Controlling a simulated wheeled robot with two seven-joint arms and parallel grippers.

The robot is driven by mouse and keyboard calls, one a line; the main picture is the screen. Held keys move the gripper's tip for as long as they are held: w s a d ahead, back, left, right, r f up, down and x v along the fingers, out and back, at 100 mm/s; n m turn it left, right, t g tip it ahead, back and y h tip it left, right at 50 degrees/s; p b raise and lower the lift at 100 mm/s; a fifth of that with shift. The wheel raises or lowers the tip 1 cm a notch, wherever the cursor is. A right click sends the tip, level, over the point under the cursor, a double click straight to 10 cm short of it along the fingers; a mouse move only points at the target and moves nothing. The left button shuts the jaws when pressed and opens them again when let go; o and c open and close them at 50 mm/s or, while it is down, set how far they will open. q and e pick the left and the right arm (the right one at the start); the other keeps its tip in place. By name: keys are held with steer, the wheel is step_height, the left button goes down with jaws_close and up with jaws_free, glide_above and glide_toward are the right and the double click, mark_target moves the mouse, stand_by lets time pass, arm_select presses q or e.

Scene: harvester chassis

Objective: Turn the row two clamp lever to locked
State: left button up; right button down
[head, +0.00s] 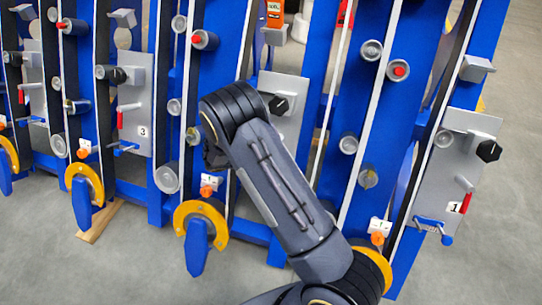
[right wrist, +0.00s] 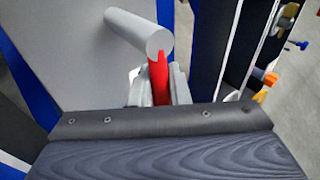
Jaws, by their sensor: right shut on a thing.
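The row two plate (head: 283,88) is a grey panel with a black knob (head: 278,105) at the middle of the head view. My right arm covers its lower part, so its clamp lever and my right gripper are hidden there. In the right wrist view, the red clamp lever (right wrist: 159,76) shows just under a grey round peg (right wrist: 140,33). My right gripper (right wrist: 158,92) is shut on the red lever, with its grey fingers on both sides of it. The lever's lower end is hidden by the gripper body. My left gripper is in neither view.
The row one plate (head: 455,165), with its red lever (head: 465,203), stands at the right. The row three plate (head: 135,100) is at the left. Blue uprights, white belts, rollers and yellow-rimmed wheels (head: 201,218) crowd around my arm. Grey floor is open in front.

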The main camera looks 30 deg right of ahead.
steer(key=c, duration=1.4)
jaws_free()
steer(key=shift+a, duration=0.1)
steer(key=p+v, duration=0.1)
steer(key=v, duration=0.6)
steer(key=shift+a+r, duration=0.2)
steer(key=shift+a, duration=0.1)
